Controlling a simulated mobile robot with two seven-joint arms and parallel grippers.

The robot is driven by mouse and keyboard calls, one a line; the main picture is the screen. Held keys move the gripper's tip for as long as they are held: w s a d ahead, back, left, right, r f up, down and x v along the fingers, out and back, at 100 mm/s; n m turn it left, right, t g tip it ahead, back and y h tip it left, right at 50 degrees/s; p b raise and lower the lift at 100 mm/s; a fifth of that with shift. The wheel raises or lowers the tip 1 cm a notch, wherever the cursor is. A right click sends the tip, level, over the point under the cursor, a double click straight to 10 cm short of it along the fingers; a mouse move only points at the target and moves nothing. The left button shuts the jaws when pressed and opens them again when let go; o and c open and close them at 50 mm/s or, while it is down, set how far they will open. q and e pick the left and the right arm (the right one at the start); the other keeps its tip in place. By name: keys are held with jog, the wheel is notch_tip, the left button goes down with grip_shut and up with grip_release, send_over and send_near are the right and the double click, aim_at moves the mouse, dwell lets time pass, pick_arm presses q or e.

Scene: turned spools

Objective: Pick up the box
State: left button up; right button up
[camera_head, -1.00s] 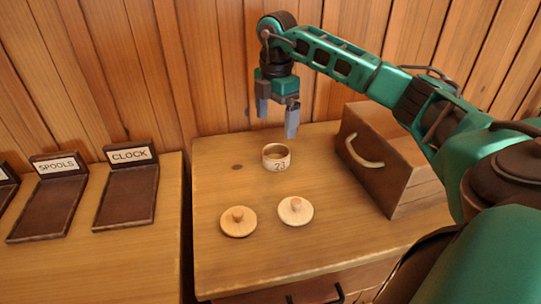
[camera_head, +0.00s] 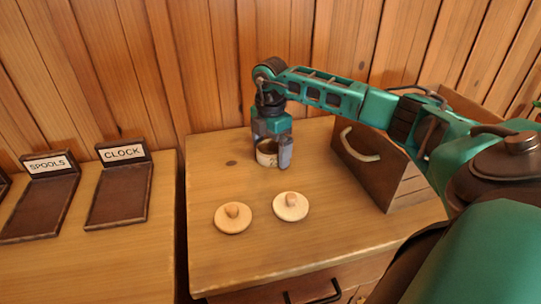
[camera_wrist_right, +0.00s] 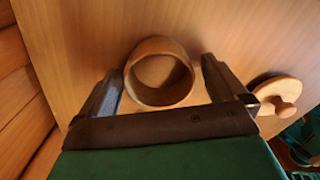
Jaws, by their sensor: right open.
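The box is a small round wooden one without a lid (camera_head: 266,158), standing upright on the wooden table; in the head view my right gripper partly covers it. My right gripper (camera_head: 271,160) is open and lowered over it, fingers pointing down. In the right wrist view the round box (camera_wrist_right: 160,74) lies between the two spread fingers of my right gripper (camera_wrist_right: 160,85), with its open, empty inside visible. Gaps show between the box and the fingers. My left gripper is not in view.
Two round knobbed lids, one orange-tan (camera_head: 232,217) and one paler (camera_head: 291,206), lie nearer on the table (camera_head: 220,255). A brown case with a handle (camera_head: 385,170) stands to the right. Trays labelled SPOOLS (camera_head: 42,205) and CLOCK (camera_head: 120,195) lie on the left surface.

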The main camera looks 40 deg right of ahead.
jog(key=shift+c, duration=0.5)
jog(key=c, duration=0.9)
jog(key=shift+c, duration=0.2)
jog(key=shift+r, duration=0.2)
